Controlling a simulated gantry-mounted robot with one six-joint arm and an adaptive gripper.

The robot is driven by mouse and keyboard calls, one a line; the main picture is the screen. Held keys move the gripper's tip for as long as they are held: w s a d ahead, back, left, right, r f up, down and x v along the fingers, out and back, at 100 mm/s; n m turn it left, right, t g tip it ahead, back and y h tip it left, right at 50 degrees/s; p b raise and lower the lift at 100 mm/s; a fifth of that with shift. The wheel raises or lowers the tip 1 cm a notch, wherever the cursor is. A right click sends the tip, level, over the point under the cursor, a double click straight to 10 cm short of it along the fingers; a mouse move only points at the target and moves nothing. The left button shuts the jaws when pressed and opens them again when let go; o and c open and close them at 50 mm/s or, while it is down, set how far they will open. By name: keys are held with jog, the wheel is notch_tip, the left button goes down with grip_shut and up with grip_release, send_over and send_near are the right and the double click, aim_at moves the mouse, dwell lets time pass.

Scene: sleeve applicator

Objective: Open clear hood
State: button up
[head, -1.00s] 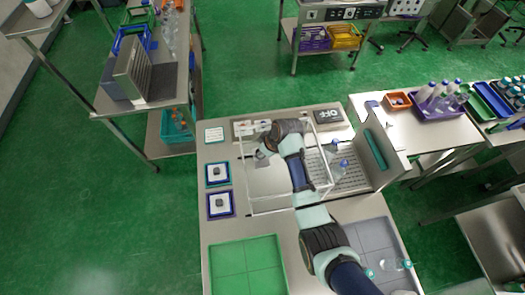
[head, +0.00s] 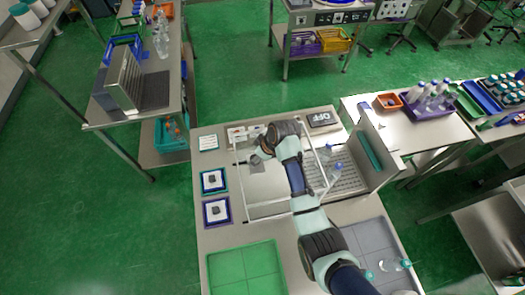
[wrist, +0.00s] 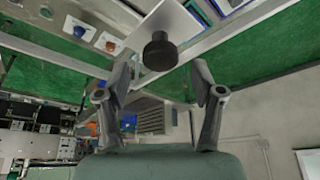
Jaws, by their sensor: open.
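The clear hood (head: 286,205) shows as a pale-edged see-through frame over the sleeve applicator on the metal table in the head view. My gripper (head: 256,159) is at the hood's left side, partly hidden by my own wrist. In the wrist view, my gripper's two fingers (wrist: 161,72) are spread apart and empty. A black round knob (wrist: 160,50) on a pale panel shows between and beyond the fingertips. It appears apart from both fingers; the exact gap cannot be told.
A green tray (head: 246,270) and a grey tray (head: 368,245) lie at the table's front. Bottles stand on a perforated plate (head: 348,180) right of my arm. Two framed cards (head: 216,211) lie left of the hood. An upright metal panel (head: 385,140) stands at the right.

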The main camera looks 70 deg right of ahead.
jog(key=v, duration=0.9)
jog(key=shift+r, duration=0.25)
jog(key=shift+a, duration=0.1)
jog(key=w+a+r+n+t+h+p, duration=0.1)
jog(key=w+a+r, duration=0.2)
jog(key=w+a, duration=0.45)
jog(key=w+a+r+t, duration=0.2)
jog(key=w+a+r, duration=0.15)
jog(key=a, duration=0.65)
jog(key=a+r+t, duration=0.1)
jog(key=a+r, duration=0.2)
jog(key=a, duration=0.4)
jog(key=s+a+r+t+y, duration=0.1)
jog(key=a+r, duration=0.3)
jog(key=a, duration=0.4)
jog(key=a+r+n+t, duration=0.1)
jog(key=a+r+t, duration=0.2)
jog(key=a, duration=0.4)
jog(key=shift+s+a+r+y+p, duration=0.25)
jog(key=shift+s+r+y+p, duration=0.15)
jog(key=shift+r, duration=0.15)
jog(key=shift+w, duration=0.1)
